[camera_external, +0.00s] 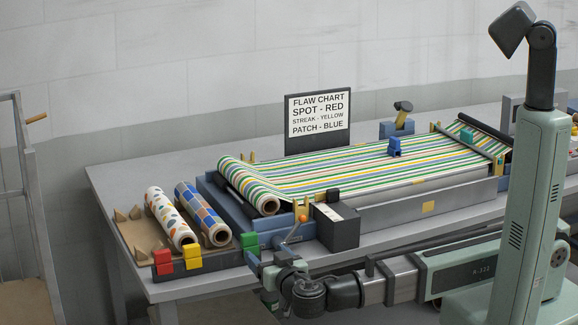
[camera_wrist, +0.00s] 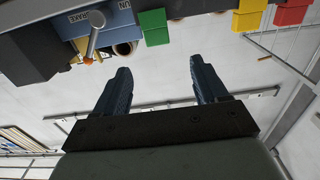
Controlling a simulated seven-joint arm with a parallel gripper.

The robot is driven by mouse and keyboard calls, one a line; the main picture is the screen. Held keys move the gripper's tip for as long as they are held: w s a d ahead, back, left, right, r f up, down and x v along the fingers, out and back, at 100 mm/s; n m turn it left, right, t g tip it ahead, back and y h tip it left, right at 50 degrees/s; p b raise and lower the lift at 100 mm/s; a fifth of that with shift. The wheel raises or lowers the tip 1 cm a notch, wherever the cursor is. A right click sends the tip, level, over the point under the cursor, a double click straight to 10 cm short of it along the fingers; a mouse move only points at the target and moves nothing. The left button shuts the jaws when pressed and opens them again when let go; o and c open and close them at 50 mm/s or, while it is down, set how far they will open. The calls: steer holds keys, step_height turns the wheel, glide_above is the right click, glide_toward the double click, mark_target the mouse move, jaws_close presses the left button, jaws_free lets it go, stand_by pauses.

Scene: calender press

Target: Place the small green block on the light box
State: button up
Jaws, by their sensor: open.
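The small green block (camera_external: 250,241) sits at the right end of a dark rail on the table's front edge, beside the yellow and red blocks. It also shows at the top of the wrist view (camera_wrist: 154,27). My gripper (camera_external: 262,272) is just below and in front of it, low at the table edge. In the wrist view my gripper (camera_wrist: 160,72) is open, with nothing between its fingers; the green block is beyond the fingertips, apart from them. No box is plainly marked as the light box; a long grey bed (camera_external: 400,202) lies under the striped sheet (camera_external: 350,167).
Yellow (camera_external: 193,257) and red (camera_external: 162,262) blocks sit left on the rail. Two patterned rolls (camera_external: 172,217) lie behind. A dark box (camera_external: 338,232) and crank (camera_external: 296,229) stand right of the green block. A blue piece (camera_external: 394,148) rests on the sheet; a flaw chart (camera_external: 318,118) stands behind.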

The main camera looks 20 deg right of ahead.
mark_target(249, 234)
steer(key=shift+w+d+r, duration=0.1)
steer(key=shift+w+d, duration=0.05)
steer(key=shift+w, duration=5.7)
steer(key=c, duration=1)
steer(key=shift+c, duration=0.2)
steer(key=shift+r, duration=0.1)
steer(key=shift+r, duration=4.9)
